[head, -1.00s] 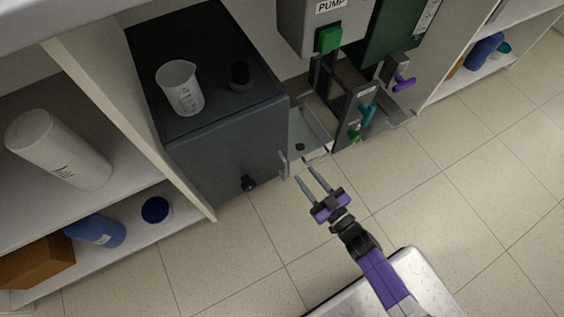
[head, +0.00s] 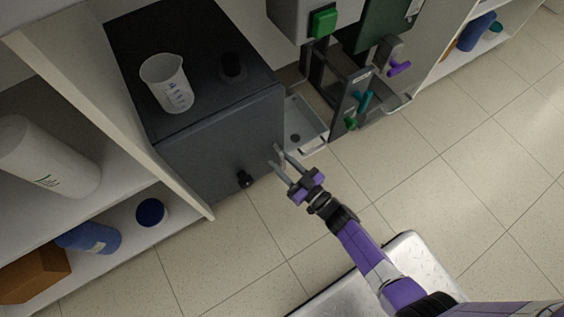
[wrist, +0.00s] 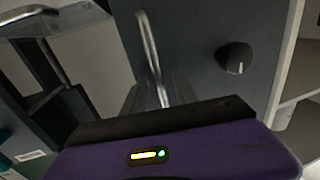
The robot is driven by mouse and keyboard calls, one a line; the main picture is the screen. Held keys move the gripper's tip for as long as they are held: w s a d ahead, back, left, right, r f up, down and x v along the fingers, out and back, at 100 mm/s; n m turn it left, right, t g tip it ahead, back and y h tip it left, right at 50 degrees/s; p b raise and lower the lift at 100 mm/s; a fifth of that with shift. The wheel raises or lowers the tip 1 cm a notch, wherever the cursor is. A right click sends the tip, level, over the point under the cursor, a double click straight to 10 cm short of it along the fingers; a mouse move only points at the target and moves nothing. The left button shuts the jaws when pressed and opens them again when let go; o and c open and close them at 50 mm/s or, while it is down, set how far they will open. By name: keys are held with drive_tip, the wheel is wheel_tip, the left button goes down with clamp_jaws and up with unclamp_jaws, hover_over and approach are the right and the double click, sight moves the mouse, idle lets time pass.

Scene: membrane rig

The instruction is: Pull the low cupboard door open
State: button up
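The low cupboard is a dark grey box; its closed front door (head: 215,150) faces me. A metal bar handle (head: 276,152) is near the door's right edge in the head view. In the wrist view the handle (wrist: 150,45) stands upright and slightly tilted, on the left part of the door (wrist: 195,35). My gripper (head: 278,160) is at the handle, fingers apart. In the wrist view the fingers (wrist: 158,92) lie on either side of the handle's lower end, with gaps visible. Contact cannot be told.
A black knob (head: 244,179) sticks out from the door's lower part. A beaker (head: 167,83) stands on the cupboard top. Right of it are a sink-like tray (head: 305,125) and a frame with coloured valve handles (head: 362,102). Open tiled floor (head: 440,190) lies in front.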

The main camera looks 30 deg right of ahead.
clamp_jaws()
idle(1.4)
